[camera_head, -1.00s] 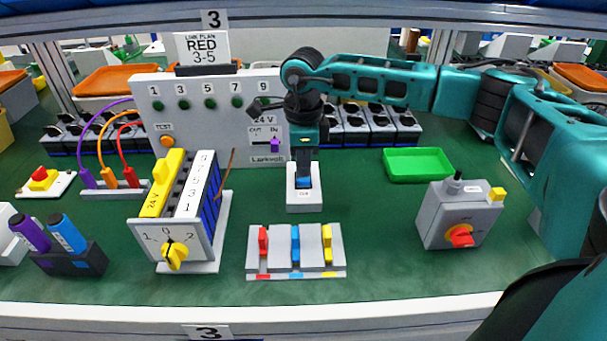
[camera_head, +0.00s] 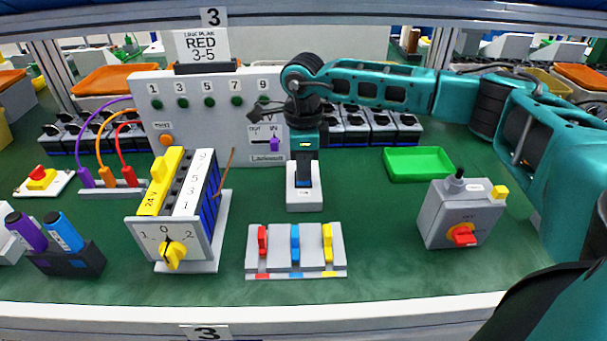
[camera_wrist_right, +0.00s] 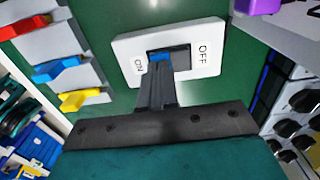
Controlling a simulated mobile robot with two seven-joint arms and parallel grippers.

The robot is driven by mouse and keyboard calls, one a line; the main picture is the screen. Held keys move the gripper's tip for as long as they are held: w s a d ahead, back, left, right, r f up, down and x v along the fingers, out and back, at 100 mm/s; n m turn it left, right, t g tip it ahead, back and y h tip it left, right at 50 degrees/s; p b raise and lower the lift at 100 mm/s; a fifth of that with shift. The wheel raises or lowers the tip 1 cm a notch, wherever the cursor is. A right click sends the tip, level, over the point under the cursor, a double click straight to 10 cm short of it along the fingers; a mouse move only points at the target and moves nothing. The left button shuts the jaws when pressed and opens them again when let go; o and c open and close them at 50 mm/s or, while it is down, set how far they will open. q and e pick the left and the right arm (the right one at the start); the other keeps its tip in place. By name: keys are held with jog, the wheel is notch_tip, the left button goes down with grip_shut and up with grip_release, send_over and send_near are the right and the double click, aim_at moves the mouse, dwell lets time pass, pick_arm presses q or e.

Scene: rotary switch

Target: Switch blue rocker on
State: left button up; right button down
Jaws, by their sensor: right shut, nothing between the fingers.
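The blue rocker (camera_wrist_right: 160,57) sits in a white switch housing marked ON and OFF (camera_wrist_right: 205,38). My right gripper (camera_head: 304,182) points down at the housing, shut and empty. In the wrist view its fingertips (camera_wrist_right: 160,68) are over the ON side of the rocker and seem to touch it; a dark part of the opening shows beside them. My left gripper is not in view.
A block with red, blue and yellow levers (camera_head: 296,258) stands in front of the housing. A grey box with a red knob (camera_head: 462,220) and a green tray (camera_head: 418,163) are to the right. A rotary switch unit (camera_head: 176,235) stands to the left.

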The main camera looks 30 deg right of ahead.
jog(key=shift+f, duration=0.25)
jog(key=shift+r+p, duration=2.55)
jog(key=shift+r, duration=1.05)
jog(key=shift+s+f, duration=0.1)
jog(key=shift+f, duration=0.05)
